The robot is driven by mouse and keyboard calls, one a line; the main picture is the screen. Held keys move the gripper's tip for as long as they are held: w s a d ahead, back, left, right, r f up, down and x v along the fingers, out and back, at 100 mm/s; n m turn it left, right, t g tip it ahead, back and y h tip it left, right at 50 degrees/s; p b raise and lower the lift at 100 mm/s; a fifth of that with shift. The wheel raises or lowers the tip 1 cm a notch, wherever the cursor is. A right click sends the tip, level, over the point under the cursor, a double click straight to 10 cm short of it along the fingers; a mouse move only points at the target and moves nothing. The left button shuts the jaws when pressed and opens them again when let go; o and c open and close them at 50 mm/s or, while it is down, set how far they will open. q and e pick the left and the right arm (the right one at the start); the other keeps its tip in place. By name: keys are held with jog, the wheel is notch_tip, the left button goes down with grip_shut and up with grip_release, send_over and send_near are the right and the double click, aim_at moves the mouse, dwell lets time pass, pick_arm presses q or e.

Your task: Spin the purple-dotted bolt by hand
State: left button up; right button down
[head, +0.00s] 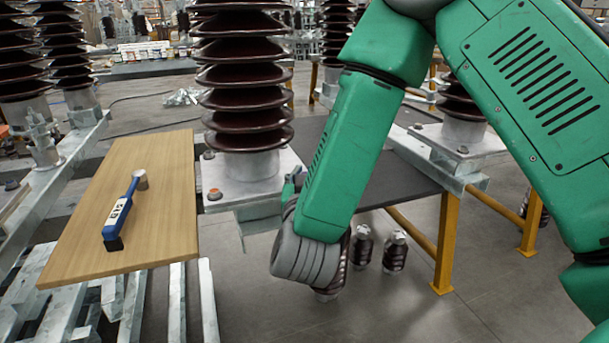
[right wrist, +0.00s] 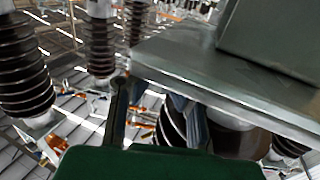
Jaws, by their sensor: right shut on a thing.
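The insulator's metal base plate (head: 222,181) is left of centre in the head view, with a bolt with an orange-brown top (head: 215,194) at its front left. My right gripper (head: 291,183) is at the plate's right front corner, its wrist bent below. In the right wrist view, its two fingers (right wrist: 153,100) stand at the corner of a metal plate (right wrist: 215,88). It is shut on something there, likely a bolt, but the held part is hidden. I cannot make out a purple dot in either view. My left gripper is not in view.
A wooden board (head: 165,215) at left holds a blue-handled tool (head: 120,213). The brown ribbed insulator (head: 245,75) rises from the base plate. A dark table (head: 395,185) with yellow legs is behind my right arm. Small dark insulators (head: 394,254) stand on the floor.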

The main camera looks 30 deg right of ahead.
dwell(0.4)
jog(key=c, duration=1.4)
grip_release()
jog(key=shift+r, duration=0.1)
jog(key=shift+s+a, duration=0.1)
jog(key=v, duration=1.2)
